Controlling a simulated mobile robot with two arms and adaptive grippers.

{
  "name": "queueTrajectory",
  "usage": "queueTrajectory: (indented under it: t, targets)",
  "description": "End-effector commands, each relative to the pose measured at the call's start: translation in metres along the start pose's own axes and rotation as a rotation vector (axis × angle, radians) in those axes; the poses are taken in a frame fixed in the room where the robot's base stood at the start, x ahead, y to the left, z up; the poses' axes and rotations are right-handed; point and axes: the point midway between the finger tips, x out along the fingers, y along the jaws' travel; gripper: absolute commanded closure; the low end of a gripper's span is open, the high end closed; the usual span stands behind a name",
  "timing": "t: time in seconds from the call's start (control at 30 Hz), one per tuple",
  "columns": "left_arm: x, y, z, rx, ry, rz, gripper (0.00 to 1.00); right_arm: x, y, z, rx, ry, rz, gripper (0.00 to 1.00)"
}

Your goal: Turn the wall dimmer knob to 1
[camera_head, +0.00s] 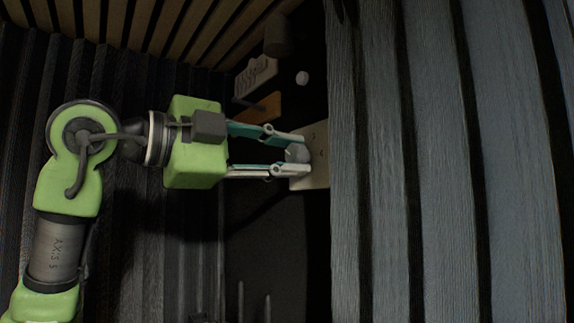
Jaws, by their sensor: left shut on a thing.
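The wall dimmer is a pale plate (319,165) with small dark marks, partly cut off by the grey slatted panel's edge. Its round grey knob (298,153) sits at the plate's left side. My left gripper (293,154) reaches in from the left, with its two teal and silver fingers above and below the knob, shut on it. The fingertips hide part of the knob, and the marks on the plate are too small to read surely. My right gripper is not in view.
A grey slatted panel (445,165) fills the right side, close to the dimmer. Above the gripper are an orange-brown block (262,107), a pale ribbed object (257,75), a small white ball-like thing (302,78) and a dark cylinder (279,36). The area below the gripper is dark and mostly clear.

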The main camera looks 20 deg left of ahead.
Motion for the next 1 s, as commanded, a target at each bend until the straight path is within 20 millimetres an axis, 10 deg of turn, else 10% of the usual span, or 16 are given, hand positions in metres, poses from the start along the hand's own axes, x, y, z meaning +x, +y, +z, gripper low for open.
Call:
queueTrajectory:
  t: [1.0]
  targets:
    - [0.000,0.002,0.000,-0.601,-0.002,0.002,0.97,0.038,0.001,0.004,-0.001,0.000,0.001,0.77]
